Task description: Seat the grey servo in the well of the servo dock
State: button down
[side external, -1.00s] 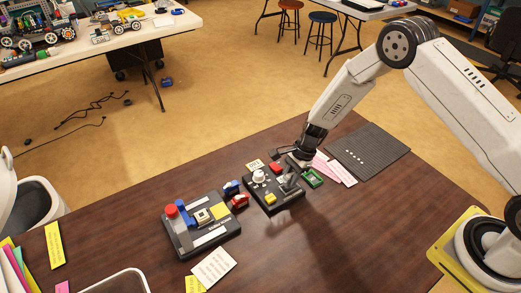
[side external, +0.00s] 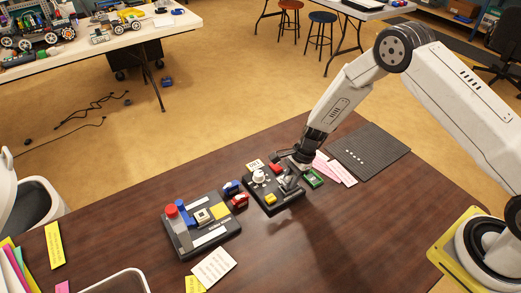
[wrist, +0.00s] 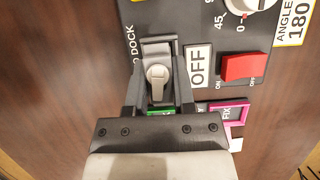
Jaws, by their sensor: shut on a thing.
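The grey servo (wrist: 157,75), with a pale horn on top, is between the two fingers of my gripper (wrist: 158,88) in the wrist view. My gripper is shut on it. The servo is over the dark servo dock (wrist: 136,14), by the panel edge with the printed DOCK label. The well is mostly hidden under the servo and fingers, so I cannot tell how deep the servo sits. In the side view my gripper (side external: 292,167) is low at the right part of the dock panel (side external: 277,207), and the servo is hard to make out.
A red switch (wrist: 244,66) with an OFF label (wrist: 198,65) and a white dial (side external: 259,177) are on the panel beside my gripper. A green piece (side external: 314,178) and pink cards (side external: 341,172) lie close by. Another control panel (side external: 194,249) stands at left.

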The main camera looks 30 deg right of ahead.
jog(key=shift+f, duration=0.5)
dwell(0.9)
jog(key=shift+c, duration=1.8)
grip_release()
jog(key=shift+c, duration=1.1)
jog(key=shift+o, duration=0.5)
jog(key=shift+r, duration=4)
